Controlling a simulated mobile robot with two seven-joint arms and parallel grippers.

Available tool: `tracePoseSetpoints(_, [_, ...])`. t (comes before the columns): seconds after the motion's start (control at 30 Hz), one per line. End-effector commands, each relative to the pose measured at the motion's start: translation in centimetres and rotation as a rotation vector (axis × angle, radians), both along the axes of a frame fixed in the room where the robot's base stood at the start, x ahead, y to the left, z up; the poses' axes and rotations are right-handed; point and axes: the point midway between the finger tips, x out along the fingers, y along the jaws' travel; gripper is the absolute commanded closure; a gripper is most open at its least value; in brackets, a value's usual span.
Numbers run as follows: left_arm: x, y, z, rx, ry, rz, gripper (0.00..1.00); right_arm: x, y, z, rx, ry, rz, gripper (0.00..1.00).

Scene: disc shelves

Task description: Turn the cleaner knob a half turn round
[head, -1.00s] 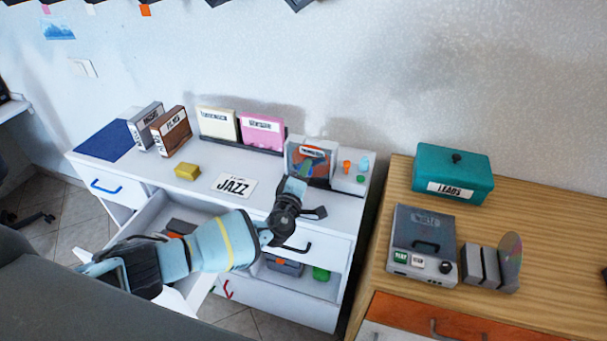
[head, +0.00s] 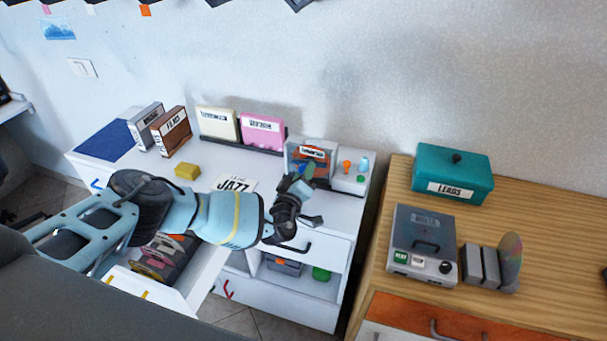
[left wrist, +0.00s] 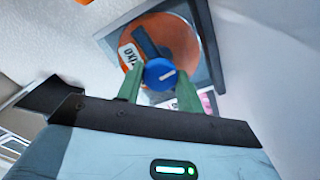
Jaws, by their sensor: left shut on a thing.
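The cleaner looks like a grey-framed case (head: 325,153) with a label and an orange disc, standing at the right end of the white dresser. In the left wrist view, the orange disc (left wrist: 180,38) carries a dark bar and a partly readable white label. The knob is not clear in the head view. My right gripper is not in view.
An open drawer (head: 200,283) of cases lies under my left arm. A yellow block (head: 187,171) and a JAZZ card (head: 235,184) lie on the dresser top. Small bottles stand right of the case. A teal box (head: 455,170) and a grey device (head: 423,240) are on the wooden cabinet.

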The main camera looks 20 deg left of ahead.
Motion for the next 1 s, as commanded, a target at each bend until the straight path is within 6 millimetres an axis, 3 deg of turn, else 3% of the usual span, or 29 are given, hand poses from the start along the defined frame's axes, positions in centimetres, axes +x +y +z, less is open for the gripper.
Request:
tracePoseSetpoints(0.97, [-0.02, -0.01, -0.07, 0.115, -0.002, 0.000, 0.86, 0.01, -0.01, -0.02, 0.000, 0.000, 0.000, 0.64])
tracePoseSetpoints(1.0, [-0.02, -0.01, -0.08, 0.115, -0.003, -0.001, 0.61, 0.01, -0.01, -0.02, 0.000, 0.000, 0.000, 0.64])
